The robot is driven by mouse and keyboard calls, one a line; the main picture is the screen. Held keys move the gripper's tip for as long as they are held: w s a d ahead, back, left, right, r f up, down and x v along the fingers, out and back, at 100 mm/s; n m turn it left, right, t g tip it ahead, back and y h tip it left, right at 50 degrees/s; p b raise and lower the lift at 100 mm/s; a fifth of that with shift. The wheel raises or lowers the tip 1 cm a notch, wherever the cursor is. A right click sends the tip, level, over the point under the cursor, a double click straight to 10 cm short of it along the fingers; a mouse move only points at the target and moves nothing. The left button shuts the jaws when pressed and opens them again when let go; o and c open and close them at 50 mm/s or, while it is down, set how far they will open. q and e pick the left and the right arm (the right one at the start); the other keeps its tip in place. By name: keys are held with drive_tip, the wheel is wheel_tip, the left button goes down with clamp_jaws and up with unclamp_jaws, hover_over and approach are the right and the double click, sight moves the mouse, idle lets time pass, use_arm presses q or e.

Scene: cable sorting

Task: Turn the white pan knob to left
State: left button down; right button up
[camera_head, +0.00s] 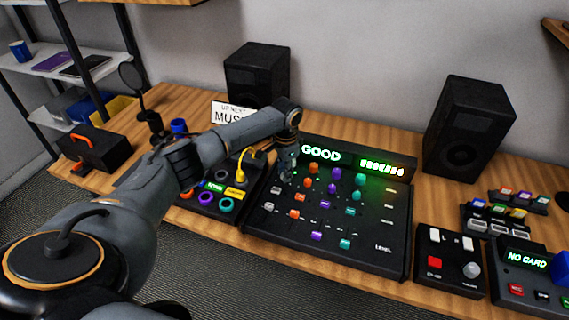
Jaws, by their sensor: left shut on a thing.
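The black mixing console (376,262) lies on the wooden desk with columns of white, orange, purple and teal knobs. My left gripper (286,172) points down at the upper left of the console, over the white column, and is shut on a white knob there. The gripper hides that knob, so its pointing direction cannot be seen. Lower in the same column, white knobs (275,190) show uncovered. An orange knob (314,168) sits just right of the gripper. A green lit display reads GOOD (321,153). My right gripper is not in view.
A cable panel (209,205) with coloured rings and a yellow plug (247,160) stands left of the console. Black speakers (257,75) (470,130) stand behind. A small box with a red button (448,263) and a NO CARD unit (527,280) are at right.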

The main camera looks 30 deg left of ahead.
use_arm(q)
drive_tip(key=n+p, duration=0.2)
drive_tip(key=shift+d+r+n+p, duration=0.1)
drive_tip(key=shift+r+n+p, duration=0.2)
drive_tip(key=shift+n, duration=0.1)
drive_tip(key=n+p, duration=0.2)
drive_tip(key=n, duration=0.1)
drive_tip(key=shift+f+n, duration=0.1)
drive_tip(key=shift+n, duration=0.2)
drive_tip(key=n+p, duration=0.2)
drive_tip(key=n, duration=0.1)
drive_tip(key=shift+f+n+g, duration=0.1)
drive_tip(key=shift+n+g, duration=0.2)
drive_tip(key=shift+w+n+p, duration=0.1)
drive_tip(key=shift+n+p, duration=0.45)
drive_tip(key=shift+n, duration=1.35)
drive_tip(key=c, duration=1.2)
unclamp_jaws()
wheel_tip(320, 180, up, 12)
drive_tip(key=shift+w+d+f, duration=0.1)
drive_tip(key=shift+w, duration=0.05)
